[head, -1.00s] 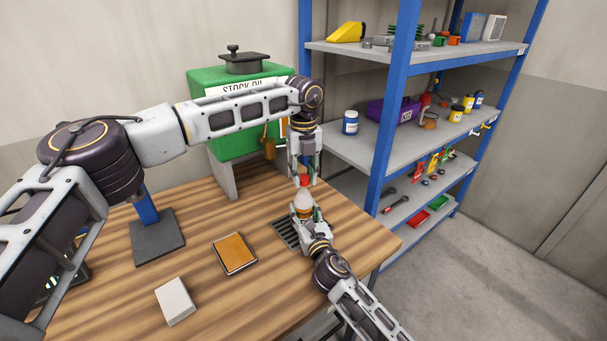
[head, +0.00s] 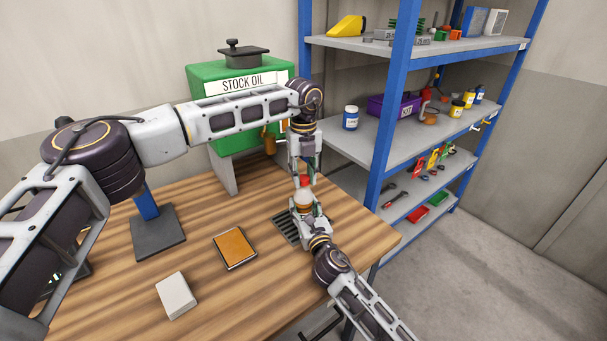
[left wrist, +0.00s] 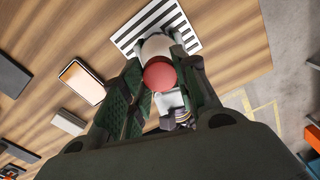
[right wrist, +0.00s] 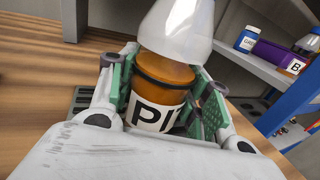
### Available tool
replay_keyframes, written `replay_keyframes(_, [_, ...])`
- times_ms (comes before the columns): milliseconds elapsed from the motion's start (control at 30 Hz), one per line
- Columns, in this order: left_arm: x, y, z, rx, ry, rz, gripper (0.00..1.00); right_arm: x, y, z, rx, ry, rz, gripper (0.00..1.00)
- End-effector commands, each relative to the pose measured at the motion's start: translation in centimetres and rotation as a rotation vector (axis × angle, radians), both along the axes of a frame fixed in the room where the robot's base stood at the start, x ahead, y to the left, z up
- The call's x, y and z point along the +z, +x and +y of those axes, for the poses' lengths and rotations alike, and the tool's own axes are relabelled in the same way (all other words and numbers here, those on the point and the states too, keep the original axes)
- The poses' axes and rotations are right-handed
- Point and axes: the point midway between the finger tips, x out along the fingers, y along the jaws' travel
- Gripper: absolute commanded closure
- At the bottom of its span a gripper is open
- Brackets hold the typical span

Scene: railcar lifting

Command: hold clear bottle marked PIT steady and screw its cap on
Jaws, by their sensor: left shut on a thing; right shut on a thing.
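The clear bottle marked PIT (right wrist: 160,85) holds amber liquid and stands upright in the right wrist view. My right gripper (right wrist: 165,100) is shut around its body; in the head view this gripper (head: 305,212) is by the drain grate. The red cap (head: 304,181) is at the bottle's mouth in the head view. My left gripper (head: 304,172) points down from above and is shut on the cap, which also shows in the left wrist view (left wrist: 159,74). Whether the cap's threads are engaged cannot be told.
A slotted grate (head: 284,227) lies under the bottle on the wooden table (head: 120,290). An orange-topped pad (head: 235,249) and a pale block (head: 175,295) lie left of it. A green STOCK OIL tank (head: 215,75) stands behind. A blue shelf rack (head: 385,140) is at right.

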Motion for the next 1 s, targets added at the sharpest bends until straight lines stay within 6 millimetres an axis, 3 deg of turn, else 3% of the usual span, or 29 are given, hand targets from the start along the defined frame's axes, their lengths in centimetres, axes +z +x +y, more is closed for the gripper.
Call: replay_keyframes(1000, [-0.77, 0.02, 0.01, 0.000, 0.000, 0.000, 0.80, -0.03, 0.00, 0.00, 0.000, 0.000, 0.000, 0.95])
